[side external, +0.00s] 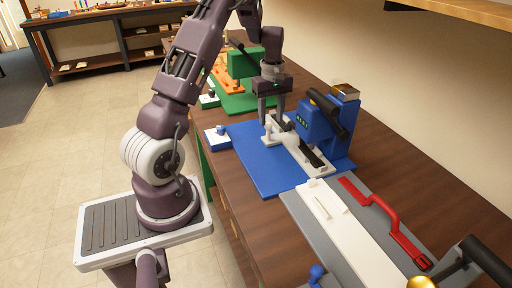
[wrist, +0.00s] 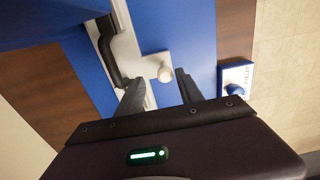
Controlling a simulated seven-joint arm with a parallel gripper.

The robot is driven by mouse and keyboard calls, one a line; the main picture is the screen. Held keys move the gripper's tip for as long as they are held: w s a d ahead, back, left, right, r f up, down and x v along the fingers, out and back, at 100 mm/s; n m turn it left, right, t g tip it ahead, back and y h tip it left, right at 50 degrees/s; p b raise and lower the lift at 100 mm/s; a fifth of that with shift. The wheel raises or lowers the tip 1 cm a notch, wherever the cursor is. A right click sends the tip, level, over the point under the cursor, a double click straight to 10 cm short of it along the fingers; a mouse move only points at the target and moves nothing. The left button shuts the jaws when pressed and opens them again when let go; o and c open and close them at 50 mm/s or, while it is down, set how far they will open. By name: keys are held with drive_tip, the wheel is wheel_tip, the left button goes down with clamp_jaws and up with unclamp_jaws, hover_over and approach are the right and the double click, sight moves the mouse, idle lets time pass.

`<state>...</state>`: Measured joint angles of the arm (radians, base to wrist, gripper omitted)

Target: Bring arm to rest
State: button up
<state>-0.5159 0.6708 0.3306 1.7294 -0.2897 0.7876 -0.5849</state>
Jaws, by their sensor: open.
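My gripper (side external: 272,116) is open and points down over the blue mat (side external: 262,172). Its fingers are on either side of a small white knob in the wrist view (wrist: 164,73), with the tips (wrist: 158,82) apart; I cannot tell whether they touch it. The knob belongs to a white fitting (side external: 292,150) with a dark curved lever, which also shows in the wrist view (wrist: 106,48). A blue device (side external: 316,127) with a small lettered display and a black handle (side external: 327,108) stands beside the fitting. The fingers partly hide the fitting's far end.
A grey board (side external: 300,210) with a white slab and red handle (side external: 378,205) lies in front. A green station (side external: 245,65) stands behind. Bare wooden bench (side external: 390,150) shows at right.

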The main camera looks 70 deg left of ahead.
drive_tip(key=shift+r, duration=1)
drive_tip(key=s+d+r+m+t, duration=0.3)
drive_tip(key=d+r+m+t, duration=0.3)
drive_tip(key=d+r, duration=1.25)
drive_tip(key=s+d+f+m, duration=0.1)
drive_tip(key=s+d+m, duration=0.4)
drive_tip(key=s, duration=0.3)
drive_tip(key=s+d+f+m, duration=0.1)
drive_tip(key=s+d+m, duration=0.5)
drive_tip(key=s, duration=0.3)
drive_tip(key=shift+f+m, duration=0.25)
drive_tip(key=shift+m, duration=0.25)
